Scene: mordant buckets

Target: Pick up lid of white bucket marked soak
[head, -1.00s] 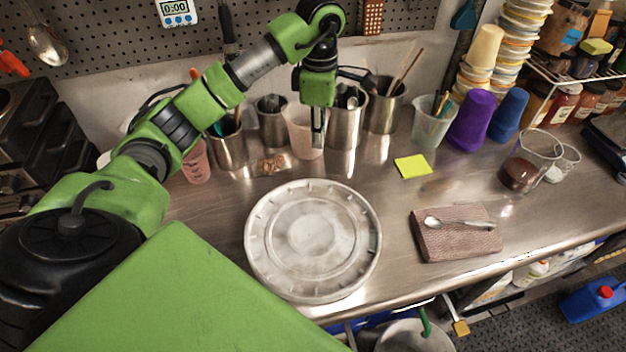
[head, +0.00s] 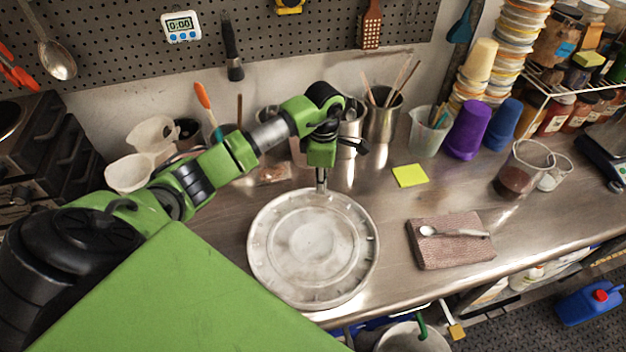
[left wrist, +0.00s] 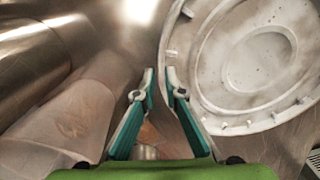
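A round, whitish-grey lid (head: 314,248) with a ribbed rim lies flat on the steel counter in the head view. No "soak" marking is readable. The lid also fills the upper right of the left wrist view (left wrist: 262,62). My left gripper (head: 321,188) points down at the lid's far rim. In the left wrist view, its two green fingers (left wrist: 161,82) stand apart with nothing visibly held, and the right fingertip overlaps the lid's edge. I cannot tell whether it touches the rim. My right gripper is not in view.
Metal cups (head: 383,118) with tools stand behind the lid. A yellow note (head: 410,175) and a folded brown cloth (head: 450,250) with a spoon lie to its right. A whitish bucket (head: 412,338) with a green handle is below the counter's front edge.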

